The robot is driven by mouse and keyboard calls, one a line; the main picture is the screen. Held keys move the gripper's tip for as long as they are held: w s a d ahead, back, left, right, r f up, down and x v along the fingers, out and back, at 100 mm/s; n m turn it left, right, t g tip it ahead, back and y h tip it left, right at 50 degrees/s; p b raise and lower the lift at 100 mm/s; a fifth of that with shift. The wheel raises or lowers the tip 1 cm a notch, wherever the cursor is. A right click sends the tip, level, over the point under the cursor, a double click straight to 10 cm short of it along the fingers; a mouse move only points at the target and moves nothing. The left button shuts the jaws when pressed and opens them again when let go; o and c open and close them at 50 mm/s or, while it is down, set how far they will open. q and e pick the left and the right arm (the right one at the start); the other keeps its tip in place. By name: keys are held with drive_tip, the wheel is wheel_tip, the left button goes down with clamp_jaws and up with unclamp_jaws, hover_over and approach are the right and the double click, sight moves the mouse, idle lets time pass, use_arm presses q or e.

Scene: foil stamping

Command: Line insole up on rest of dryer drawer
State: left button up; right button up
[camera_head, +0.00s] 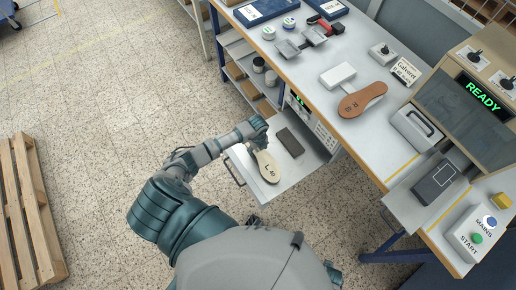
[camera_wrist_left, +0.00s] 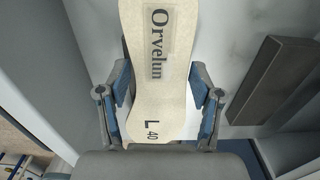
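The cream insole (camera_head: 264,168), marked "L 40", is over the left part of the open dryer drawer (camera_head: 299,171). In the left wrist view the insole (camera_wrist_left: 158,85) also shows a stamped "Orvelun". My left gripper (camera_head: 257,138) has its fingers (camera_wrist_left: 162,95) at the insole's two long edges, and they appear to grip it. I cannot tell whether the insole touches the drawer floor. A dark flat block (camera_head: 291,142), which may be the rest, lies in the drawer to the right of the insole. It also shows in the left wrist view (camera_wrist_left: 277,80). My right gripper is out of view.
The workbench (camera_head: 318,95) stands above and behind the drawer, with a brown insole (camera_head: 362,99) and a white block (camera_head: 338,75) on it. The machine with the READY display (camera_head: 483,95) is at the right. A wooden pallet (camera_head: 27,205) lies on the floor at the left.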

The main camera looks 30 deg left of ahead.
use_arm(q)
drive_tip(key=shift+o, duration=1.1)
drive_tip(key=shift+r, duration=0.1)
wheel_tip(320, 180, up, 12)
